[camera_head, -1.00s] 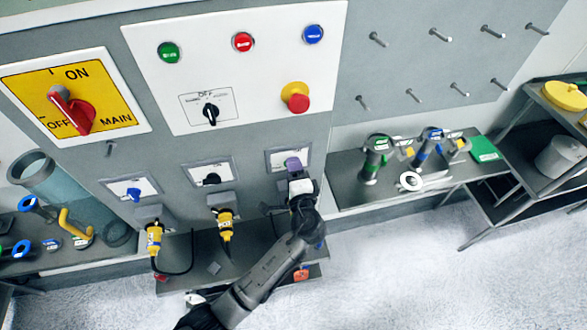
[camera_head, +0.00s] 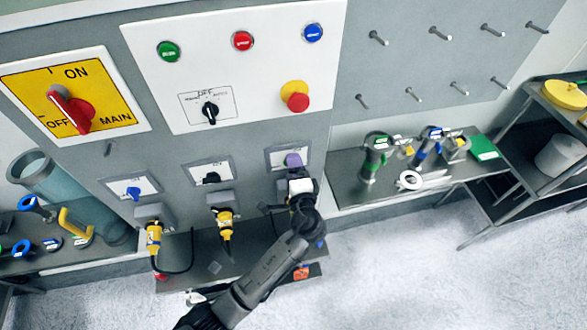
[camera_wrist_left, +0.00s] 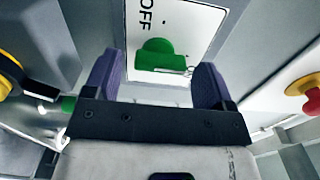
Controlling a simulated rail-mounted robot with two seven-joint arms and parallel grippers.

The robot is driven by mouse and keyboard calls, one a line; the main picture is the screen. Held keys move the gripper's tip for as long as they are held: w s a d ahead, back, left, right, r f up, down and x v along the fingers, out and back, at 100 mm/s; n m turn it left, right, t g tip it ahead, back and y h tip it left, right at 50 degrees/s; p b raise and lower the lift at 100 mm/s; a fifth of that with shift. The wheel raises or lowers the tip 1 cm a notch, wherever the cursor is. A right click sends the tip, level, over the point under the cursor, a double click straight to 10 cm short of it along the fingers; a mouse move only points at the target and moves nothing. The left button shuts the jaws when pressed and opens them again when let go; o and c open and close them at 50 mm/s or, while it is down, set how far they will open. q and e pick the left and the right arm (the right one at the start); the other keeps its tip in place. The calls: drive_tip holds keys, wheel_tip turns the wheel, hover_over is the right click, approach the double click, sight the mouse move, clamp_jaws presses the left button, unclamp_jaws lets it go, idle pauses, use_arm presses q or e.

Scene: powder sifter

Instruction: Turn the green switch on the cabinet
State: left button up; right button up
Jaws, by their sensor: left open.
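The green switch (camera_wrist_left: 158,55) is on a white plate (camera_wrist_left: 200,22) with the word OFF beside it, in the left wrist view. My left gripper (camera_head: 293,161) is at the rightmost small switch plate (camera_head: 274,160) of the cabinet in the head view. Its two purple fingers are open, one on each side of the green switch, with gaps visible between them and the knob. Whether the fingertips reach past the knob's face I cannot tell. In the head view the gripper hides the green switch. My right gripper is not in view.
Left of my gripper are a black switch (camera_head: 211,178) and a blue switch (camera_head: 133,193), with yellow plugs (camera_head: 225,220) below. Above are a red emergency button (camera_head: 295,97) and a red main switch (camera_head: 75,108). A table with tools (camera_head: 345,190) stands right.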

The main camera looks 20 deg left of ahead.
use_arm(q)
drive_tip(key=b+v, duration=0.3)
drive_tip(key=v, duration=1)
drive_tip(key=shift+s+d, duration=0.2)
drive_tip(key=shift+s, duration=0.1)
